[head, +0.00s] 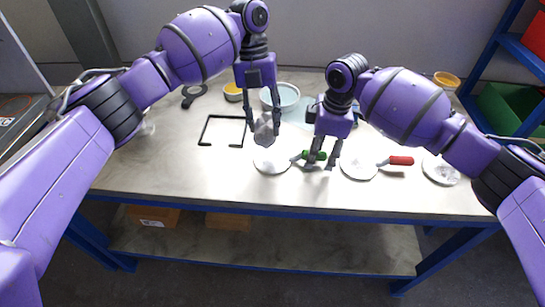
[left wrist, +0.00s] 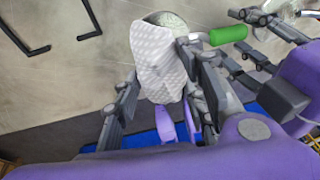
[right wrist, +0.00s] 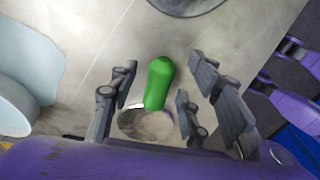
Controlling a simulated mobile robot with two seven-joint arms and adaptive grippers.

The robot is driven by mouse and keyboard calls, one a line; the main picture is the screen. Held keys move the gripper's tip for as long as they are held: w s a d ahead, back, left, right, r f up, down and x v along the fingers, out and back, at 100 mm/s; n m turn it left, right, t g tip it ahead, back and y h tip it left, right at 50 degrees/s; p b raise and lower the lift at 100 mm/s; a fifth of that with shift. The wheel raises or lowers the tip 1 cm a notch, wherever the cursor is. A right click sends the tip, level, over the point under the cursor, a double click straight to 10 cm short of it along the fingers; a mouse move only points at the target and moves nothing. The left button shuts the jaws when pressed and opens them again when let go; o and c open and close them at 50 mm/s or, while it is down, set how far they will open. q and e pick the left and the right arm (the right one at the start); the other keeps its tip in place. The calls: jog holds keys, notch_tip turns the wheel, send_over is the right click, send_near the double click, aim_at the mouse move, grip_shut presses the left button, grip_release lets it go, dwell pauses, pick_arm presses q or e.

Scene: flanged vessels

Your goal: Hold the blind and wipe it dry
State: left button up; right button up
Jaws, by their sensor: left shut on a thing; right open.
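My left gripper (head: 264,128) is shut on a pale, patterned wipe (left wrist: 158,60), which hangs between its fingers above the left pale disc (head: 271,160). In the left wrist view the wipe hides most of that disc (left wrist: 168,19). My right gripper (head: 321,166) is open, its fingers on either side of a green handle (right wrist: 158,83). The handle's pale end reaches the edge of the left disc (right wrist: 147,126). Two more discs lie to the right, one in the middle (head: 358,167) and one at far right (head: 440,171). I cannot tell which disc is the blind.
A red-handled tool (head: 401,160) lies between the middle and right discs. A black angular frame (head: 207,130), a yellow cup (head: 233,93) and a pale bowl (head: 283,98) stand behind. Blue shelving (head: 519,50) with crates is at right. The table's front left is clear.

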notch_tip(320, 180, up, 11)
jog(key=d, duration=0.1)
jog(key=shift+f, duration=0.15)
